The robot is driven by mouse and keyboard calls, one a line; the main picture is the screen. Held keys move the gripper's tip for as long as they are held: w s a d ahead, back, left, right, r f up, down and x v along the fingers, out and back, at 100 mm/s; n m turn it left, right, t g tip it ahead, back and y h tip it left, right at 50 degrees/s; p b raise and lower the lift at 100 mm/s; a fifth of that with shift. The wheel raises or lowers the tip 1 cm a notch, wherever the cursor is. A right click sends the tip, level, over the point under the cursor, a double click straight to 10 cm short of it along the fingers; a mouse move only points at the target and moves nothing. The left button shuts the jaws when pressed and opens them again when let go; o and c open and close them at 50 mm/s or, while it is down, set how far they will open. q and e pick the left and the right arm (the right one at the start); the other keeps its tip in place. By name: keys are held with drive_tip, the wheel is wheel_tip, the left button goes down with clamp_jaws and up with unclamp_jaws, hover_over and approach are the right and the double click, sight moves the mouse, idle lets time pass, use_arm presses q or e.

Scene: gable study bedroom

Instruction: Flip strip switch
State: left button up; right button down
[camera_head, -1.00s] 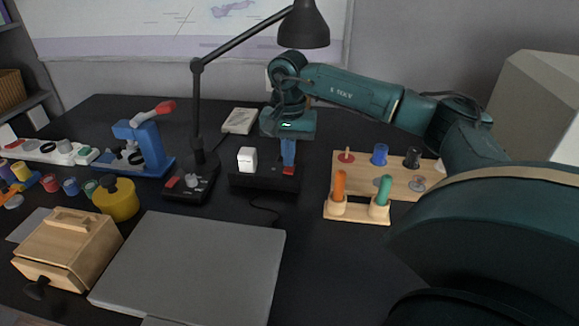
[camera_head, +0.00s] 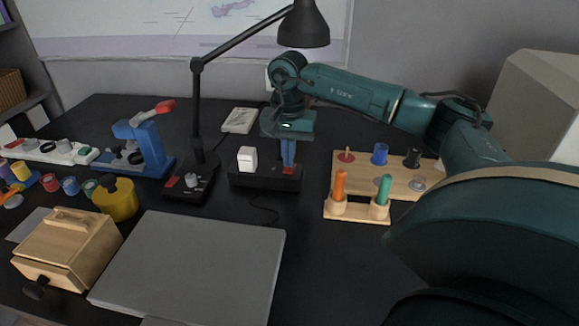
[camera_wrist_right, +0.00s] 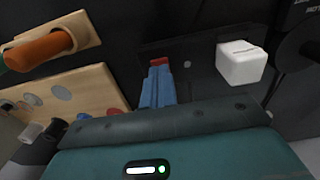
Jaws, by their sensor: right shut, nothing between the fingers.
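A black power strip (camera_head: 262,182) lies on the dark desk, with a white cube-shaped plug (camera_head: 247,159) on its left part and a red switch (camera_head: 289,170) at its right end. The plug also shows in the right wrist view (camera_wrist_right: 241,63), as does the red switch (camera_wrist_right: 158,62). My right gripper (camera_head: 288,163) points down at the switch, its blue fingers together and empty. In the right wrist view the fingertips (camera_wrist_right: 157,72) are right at the switch; I cannot tell whether they touch it. My left gripper is not in view.
A black desk lamp (camera_head: 197,120) stands left of the strip. A wooden peg board (camera_head: 398,183) and a holder with orange and green handles (camera_head: 357,211) are on the right. A grey closed laptop (camera_head: 190,268) lies in front.

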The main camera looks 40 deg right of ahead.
sight(288, 170)
drive_tip(key=shift+f+b, duration=0.45)
drive_tip(key=shift+f, duration=0.35)
drive_tip(key=shift+r, duration=0.1)
wheel_tip(288, 170, up, 7)
drive_tip(key=p, duration=0.6)
idle(0.4)
idle(0.5)
